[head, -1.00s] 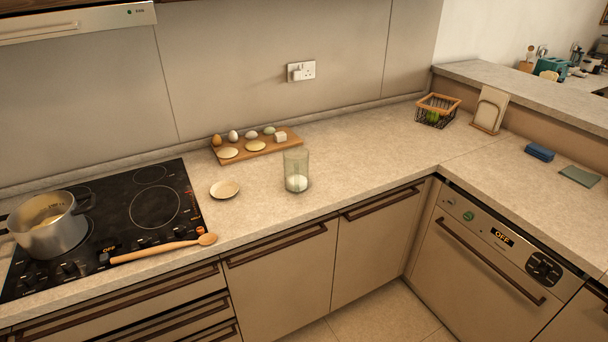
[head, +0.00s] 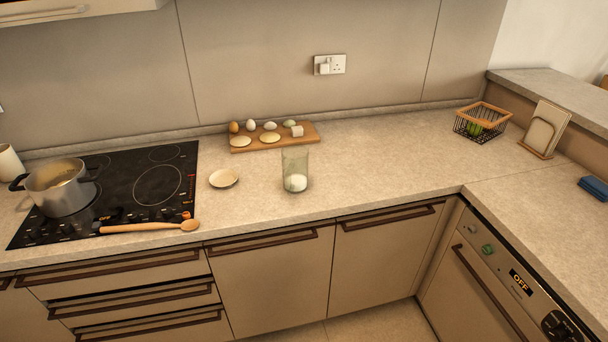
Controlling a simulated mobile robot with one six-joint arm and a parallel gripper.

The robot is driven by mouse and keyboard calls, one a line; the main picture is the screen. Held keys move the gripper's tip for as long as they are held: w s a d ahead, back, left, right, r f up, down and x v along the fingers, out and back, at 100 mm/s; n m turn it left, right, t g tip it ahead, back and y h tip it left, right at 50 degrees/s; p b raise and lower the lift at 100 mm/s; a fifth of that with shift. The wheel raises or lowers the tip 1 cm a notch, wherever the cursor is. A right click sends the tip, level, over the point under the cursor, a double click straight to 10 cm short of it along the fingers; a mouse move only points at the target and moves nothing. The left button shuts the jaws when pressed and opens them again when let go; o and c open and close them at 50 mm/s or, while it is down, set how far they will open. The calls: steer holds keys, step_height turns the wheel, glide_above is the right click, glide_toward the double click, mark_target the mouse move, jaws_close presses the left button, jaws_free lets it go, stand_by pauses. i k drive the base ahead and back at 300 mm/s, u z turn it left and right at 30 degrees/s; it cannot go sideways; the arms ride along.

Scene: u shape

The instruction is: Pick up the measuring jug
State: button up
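The measuring jug (head: 295,166) looks like a clear, greenish glass vessel with something white in its bottom. It stands upright on the counter (head: 390,160), right of a small round dish (head: 224,178) and just in front of a wooden board (head: 300,138). No markings on it can be made out. My gripper is not in view.
The board holds eggs and flat pale rounds. A pot (head: 62,188) stands on the black hob (head: 130,205) at left, with a wooden spoon (head: 150,227) along its front. A wire basket (head: 480,124) sits far right. The counter right of the jug is clear.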

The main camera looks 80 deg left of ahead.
mark_target(294, 157)
steer(key=u, duration=0.2)
steer(key=i, duration=0.5)
steer(key=u, duration=0.65)
steer(key=k, duration=0.25)
steer(key=u, duration=2.6)
steer(key=k, duration=0.2)
steer(key=u, duration=1.25)
